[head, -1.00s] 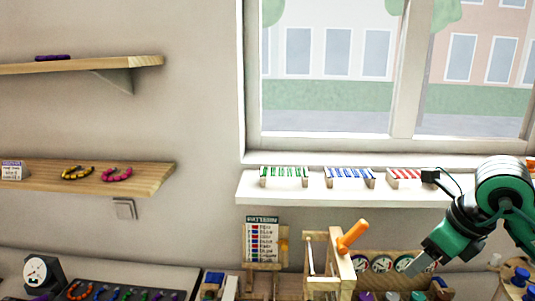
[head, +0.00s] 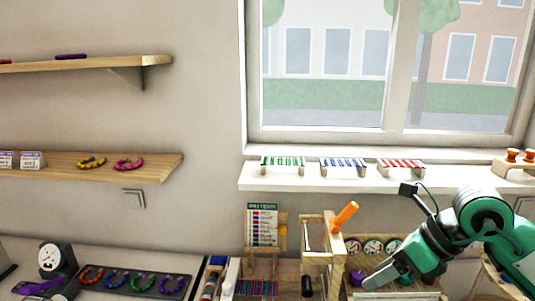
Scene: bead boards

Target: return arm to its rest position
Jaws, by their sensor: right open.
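My right arm comes in from the right edge, green and black. Its gripper (head: 382,279) points down and to the left, over the front of the wooden rack on the bench. Its grey fingers show from the side with nothing seen held in them. The gripper is right of the wooden stand with an orange handle (head: 344,216). My left gripper is not in the head view.
A white sill (head: 290,184) under the window carries green, blue and red striped boards. Two wooden shelves (head: 110,167) hang at left. A dark tray (head: 150,292) with bead bracelets and a dial scale (head: 50,258) stand on the bench at lower left. A pattern card (head: 262,226) stands at centre.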

